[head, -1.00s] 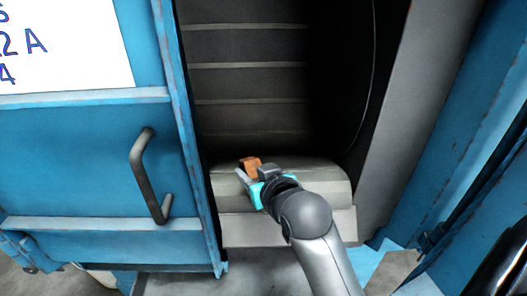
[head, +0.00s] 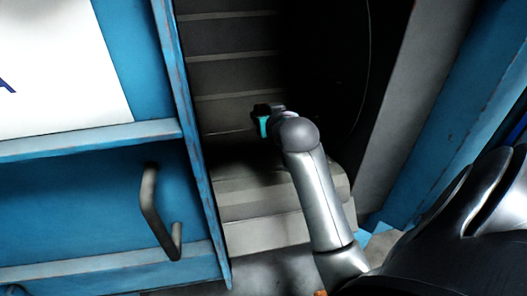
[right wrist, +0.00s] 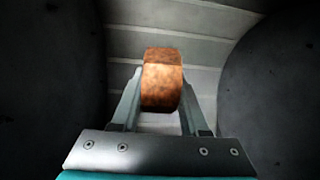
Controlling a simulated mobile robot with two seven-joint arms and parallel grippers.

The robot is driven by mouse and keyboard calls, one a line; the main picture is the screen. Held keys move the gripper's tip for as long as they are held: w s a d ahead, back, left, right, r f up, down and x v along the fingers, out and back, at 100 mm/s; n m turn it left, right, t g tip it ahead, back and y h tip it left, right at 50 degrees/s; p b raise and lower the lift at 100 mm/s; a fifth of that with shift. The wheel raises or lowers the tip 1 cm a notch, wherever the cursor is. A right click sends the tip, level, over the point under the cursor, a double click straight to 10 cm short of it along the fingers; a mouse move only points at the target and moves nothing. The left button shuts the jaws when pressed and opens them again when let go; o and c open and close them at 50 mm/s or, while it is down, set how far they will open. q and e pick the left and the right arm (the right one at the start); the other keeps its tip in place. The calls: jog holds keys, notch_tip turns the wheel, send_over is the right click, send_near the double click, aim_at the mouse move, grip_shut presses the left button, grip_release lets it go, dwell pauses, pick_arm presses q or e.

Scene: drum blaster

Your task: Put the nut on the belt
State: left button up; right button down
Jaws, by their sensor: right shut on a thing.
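The nut (right wrist: 162,80), a rusty orange-brown block, sits between the two fingers of my right gripper (right wrist: 160,105) in the right wrist view. The gripper is shut on it. In the head view my right gripper (head: 262,122) reaches inside the dark machine opening, over the belt; the nut is hidden there. The belt (head: 225,60) is grey with raised cross ribs and runs back into the opening. It also shows behind the nut in the right wrist view (right wrist: 205,48). I cannot tell the gap between nut and belt. My left gripper is not in view.
A blue door (head: 95,200) with a dark handle (head: 150,205) stands at the left of the opening. A grey and blue frame (head: 405,120) bounds the right side. A pale ledge (head: 265,232) lies at the front. Dark round walls flank the gripper in the right wrist view.

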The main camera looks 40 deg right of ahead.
jog(key=b, duration=0.1)
send_over(264, 166)
notch_tip(264, 166, down, 6)
jog(key=shift+f+b, duration=0.55)
jog(key=shift+f, duration=1.45)
jog(key=shift+f, duration=0.1)
jog(key=shift+f, duration=0.5)
jog(key=shift+c, duration=2.1)
grip_release()
jog(key=shift+s+a+f, duration=0.1)
jog(key=shift+f, duration=0.05)
